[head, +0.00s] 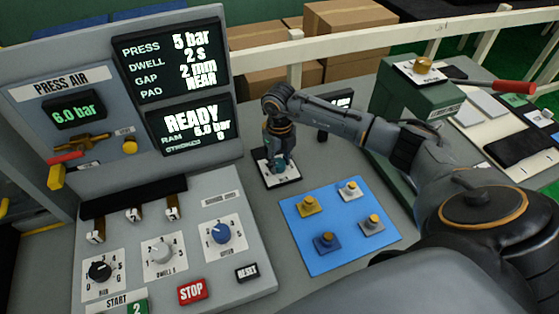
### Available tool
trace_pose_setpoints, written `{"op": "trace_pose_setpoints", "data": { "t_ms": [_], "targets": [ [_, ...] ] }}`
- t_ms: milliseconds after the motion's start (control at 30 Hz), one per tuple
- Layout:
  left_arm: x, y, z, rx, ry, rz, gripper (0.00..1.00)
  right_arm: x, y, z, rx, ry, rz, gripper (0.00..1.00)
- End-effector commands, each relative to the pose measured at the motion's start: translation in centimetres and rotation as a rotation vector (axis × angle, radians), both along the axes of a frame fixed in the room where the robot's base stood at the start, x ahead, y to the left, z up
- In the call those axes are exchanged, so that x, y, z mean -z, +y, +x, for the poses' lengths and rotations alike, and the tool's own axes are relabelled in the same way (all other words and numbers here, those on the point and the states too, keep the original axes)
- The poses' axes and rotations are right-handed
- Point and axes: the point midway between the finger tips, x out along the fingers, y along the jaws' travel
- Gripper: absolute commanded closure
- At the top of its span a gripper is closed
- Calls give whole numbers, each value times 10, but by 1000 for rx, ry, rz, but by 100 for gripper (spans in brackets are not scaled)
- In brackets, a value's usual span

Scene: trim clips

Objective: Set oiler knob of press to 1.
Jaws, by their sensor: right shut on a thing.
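The oiler knob (221,232) is the blue knob at the right of the three knobs on the press panel (180,210). Its white dial plate carries small figures around it, and I cannot read its setting for sure. My right gripper (280,165) is well away from it, up and to the right. It points down, shut on a small part at a dark-edged white plate (292,179) beside the press. The gripper mostly hides that part. My left gripper is not in view.
A black knob (100,271), a white knob (160,253), a red STOP button (192,291) and a RESET button (247,272) are near. A green box (415,105) stands behind my right arm.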

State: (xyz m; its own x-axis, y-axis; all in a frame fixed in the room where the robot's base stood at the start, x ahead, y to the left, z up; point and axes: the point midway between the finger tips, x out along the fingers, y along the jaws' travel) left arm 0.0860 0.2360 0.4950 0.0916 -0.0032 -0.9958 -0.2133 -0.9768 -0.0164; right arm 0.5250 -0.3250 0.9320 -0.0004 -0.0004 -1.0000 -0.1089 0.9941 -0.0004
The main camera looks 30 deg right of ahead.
Motion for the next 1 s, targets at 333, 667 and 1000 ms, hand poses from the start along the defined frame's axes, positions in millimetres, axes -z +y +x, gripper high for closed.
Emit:
{"op": "trace_pose_setpoints", "data": {
  "t_ms": [333, 667, 1000],
  "targets": [
    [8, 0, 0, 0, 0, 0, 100, 1, 1, 0, 203, 0, 0, 93],
    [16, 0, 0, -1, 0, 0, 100, 0, 2, 1, 499, -2, 1, 93],
    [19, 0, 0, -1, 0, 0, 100, -1, 2, 2, 735, -3, 1, 93]
  ]
}}
